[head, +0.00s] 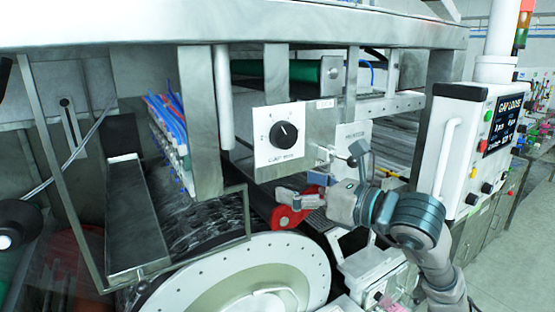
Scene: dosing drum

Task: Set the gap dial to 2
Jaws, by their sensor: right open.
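The gap dial (283,134) is a round black knob on a white plate (262,150) with printed marks, fixed to the machine's front frame. The plate's marks and the dial's exact setting are too small to read. My right gripper (291,190) is open and empty, below and slightly right of the dial, apart from it. Its fingers point left. A red lever or handle (290,217) is just under the fingers; I cannot tell whether they touch. The screen (497,124) on the control box at the right appears to read "GAP LOOSE". My left gripper is not in view.
A second plate with a small lever (357,150) stands right of the dial, close to my right wrist. A large white drum end (240,280) is below. A metal frame post (200,120) stands left of the dial. The space directly before the dial is clear.

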